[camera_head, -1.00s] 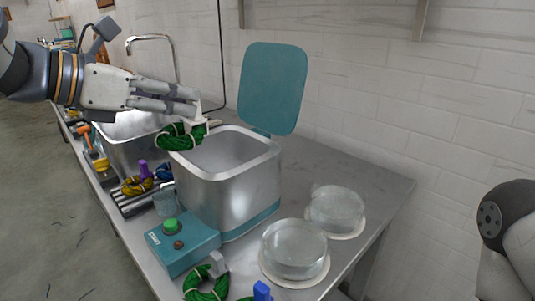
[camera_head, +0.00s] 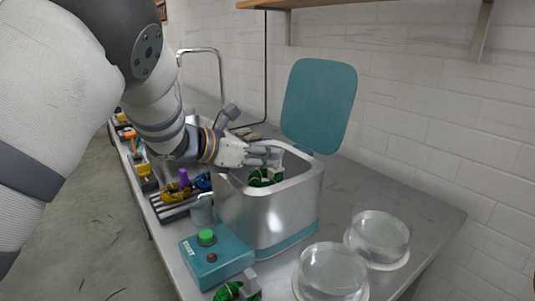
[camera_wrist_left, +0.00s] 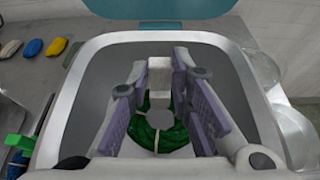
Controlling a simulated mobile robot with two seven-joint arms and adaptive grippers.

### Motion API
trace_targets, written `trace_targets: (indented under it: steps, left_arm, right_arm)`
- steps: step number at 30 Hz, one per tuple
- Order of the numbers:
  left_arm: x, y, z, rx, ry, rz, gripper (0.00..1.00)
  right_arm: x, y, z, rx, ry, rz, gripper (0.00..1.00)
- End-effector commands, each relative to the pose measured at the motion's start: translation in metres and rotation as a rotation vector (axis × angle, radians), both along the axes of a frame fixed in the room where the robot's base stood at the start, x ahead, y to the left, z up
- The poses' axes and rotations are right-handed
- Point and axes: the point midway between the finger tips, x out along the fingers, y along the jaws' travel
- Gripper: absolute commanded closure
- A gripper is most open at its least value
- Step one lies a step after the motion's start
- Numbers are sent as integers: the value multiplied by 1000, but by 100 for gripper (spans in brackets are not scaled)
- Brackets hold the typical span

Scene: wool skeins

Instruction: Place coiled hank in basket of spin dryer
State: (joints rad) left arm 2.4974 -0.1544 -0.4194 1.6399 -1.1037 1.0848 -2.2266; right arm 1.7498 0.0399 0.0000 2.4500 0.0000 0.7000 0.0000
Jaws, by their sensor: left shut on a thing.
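The green coiled hank (camera_head: 262,179) hangs inside the upper part of the spin dryer's metal basket (camera_head: 262,222), below its rim. My left gripper (camera_head: 279,158) reaches over the left rim and is shut on the hank's pale block-shaped holder (camera_head: 276,173). In the left wrist view the hank (camera_wrist_left: 158,138) forms a ring between and below the gripper's purple-padded fingers (camera_wrist_left: 160,88), within the basket's walls (camera_wrist_left: 72,105). Whether the hank touches the basket floor cannot be told. The dryer's teal lid (camera_head: 320,103) stands open at the back. My right gripper is not in view.
A teal control box (camera_head: 216,258) with a green button stands in front of the dryer. Another green hank (camera_head: 230,291) lies nearby. Two clear round vessels (camera_head: 333,270) (camera_head: 379,236) stand to the right. Yellow (camera_head: 179,192) and blue (camera_head: 203,182) hanks lie on a rack at left.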

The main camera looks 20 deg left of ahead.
Motion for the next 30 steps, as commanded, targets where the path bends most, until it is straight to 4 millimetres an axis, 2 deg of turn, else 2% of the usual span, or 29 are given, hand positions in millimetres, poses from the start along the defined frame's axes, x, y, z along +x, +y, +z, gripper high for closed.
trace_targets:
  steps: [5, 19, 20, 22, 30]
  left_arm:
    - [0, 0, 4, 1, -6, -1, 100]
    - [0, 0, -8, 0, -5, 0, 100]
    - [0, 0, -8, 1, -4, 0, 76]
    - [0, 0, -8, 1, -4, 0, 61]
    - [0, 0, -7, 1, -6, -1, 61]
  right_arm:
    - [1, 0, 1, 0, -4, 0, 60]
    - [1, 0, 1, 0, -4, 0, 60]
    - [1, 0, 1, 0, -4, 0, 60]
    - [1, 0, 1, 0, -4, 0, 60]
    - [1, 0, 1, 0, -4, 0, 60]
